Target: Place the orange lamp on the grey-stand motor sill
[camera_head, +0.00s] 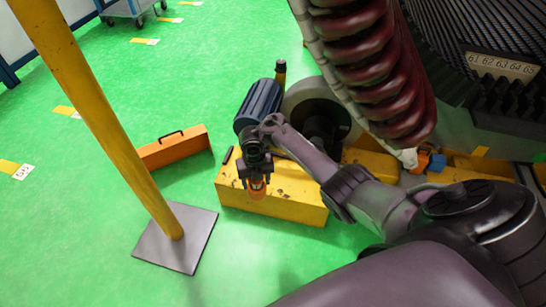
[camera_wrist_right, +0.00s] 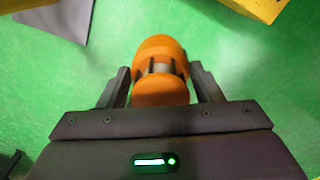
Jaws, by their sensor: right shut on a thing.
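The orange lamp (camera_wrist_right: 160,88) sits between the two fingers of my right gripper (camera_wrist_right: 161,72) in the wrist view; a grey band circles its middle. In the head view my right gripper (camera_head: 256,178) points down with the lamp (camera_head: 257,190) in it, in front of a yellow sill (camera_head: 295,208). A dark blue-grey ribbed motor (camera_head: 259,104) and a round grey body (camera_head: 300,100) stand behind the sill. Whether the lamp touches the sill is unclear; green floor shows under it in the wrist view. My left gripper is out of view.
A yellow post on a grey base plate (camera_head: 165,245) stands at left. An orange toolbox (camera_head: 178,148) lies on the green floor between post and sill. Large red coils (camera_head: 375,60) hang at upper right. The floor in front of the sill is clear.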

